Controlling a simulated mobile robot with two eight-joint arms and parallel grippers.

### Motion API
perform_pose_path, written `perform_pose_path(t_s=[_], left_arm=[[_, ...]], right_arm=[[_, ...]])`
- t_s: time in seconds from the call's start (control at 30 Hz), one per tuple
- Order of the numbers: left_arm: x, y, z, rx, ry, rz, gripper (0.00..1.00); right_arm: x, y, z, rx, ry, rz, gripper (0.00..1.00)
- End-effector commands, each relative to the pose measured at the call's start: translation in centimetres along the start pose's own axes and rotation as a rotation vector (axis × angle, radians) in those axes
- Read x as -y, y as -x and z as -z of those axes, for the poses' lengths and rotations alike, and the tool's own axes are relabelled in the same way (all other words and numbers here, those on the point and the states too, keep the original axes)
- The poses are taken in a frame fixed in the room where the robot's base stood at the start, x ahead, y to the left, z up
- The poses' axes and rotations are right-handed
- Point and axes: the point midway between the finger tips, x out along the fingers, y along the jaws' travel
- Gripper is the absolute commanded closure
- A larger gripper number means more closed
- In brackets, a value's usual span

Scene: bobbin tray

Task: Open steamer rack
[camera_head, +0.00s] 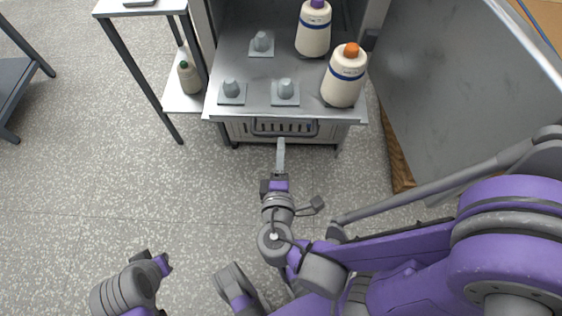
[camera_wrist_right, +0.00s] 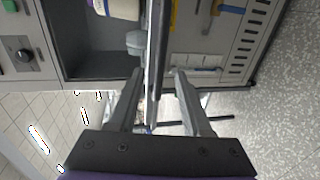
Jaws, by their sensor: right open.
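The steamer rack is a grey metal tray (camera_head: 262,75) at the top middle of the head view, with its front edge toward me. It bears bare pegs (camera_head: 285,90) and two cream bobbins, one with an orange top (camera_head: 344,78) and one with a purple top (camera_head: 313,28). My right gripper (camera_head: 281,146) is open just in front of the rack's front edge. In the right wrist view, a thin metal bar (camera_wrist_right: 157,60) shows between its open fingers (camera_wrist_right: 158,95); contact cannot be told. My left arm's end (camera_head: 158,263) is at the lower left, away from the rack; its jaws are unclear.
A large grey door panel (camera_head: 465,85) stands open on the right. A small side table (camera_head: 140,8) with a bottle (camera_head: 188,76) on its lower shelf stands left of the rack. The speckled floor (camera_head: 100,190) in front is clear.

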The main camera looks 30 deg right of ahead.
Motion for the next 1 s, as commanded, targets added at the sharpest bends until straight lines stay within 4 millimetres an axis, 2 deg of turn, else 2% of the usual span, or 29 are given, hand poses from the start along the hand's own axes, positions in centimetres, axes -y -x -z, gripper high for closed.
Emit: perform_pose_path(t_s=[0.1, 0.33, 1.0], left_arm=[[0.0, 0.4, 0.1, -0.001, 0.0, 0.0, 1.0], [0.0, 0.7, 0.2, -0.002, 0.0, 0.0, 1.0], [0.0, 0.7, 0.2, -0.002, 0.0, 0.0, 1.0]], right_arm=[[-0.1, 1.9, 0.1, -0.006, 0.0, 0.001, 0.51], [0.0, 3.6, 0.0, -0.001, 0.0, 0.0, 0.51], [0.0, 3.9, -0.1, 0.002, 0.0, 0.002, 0.51]])
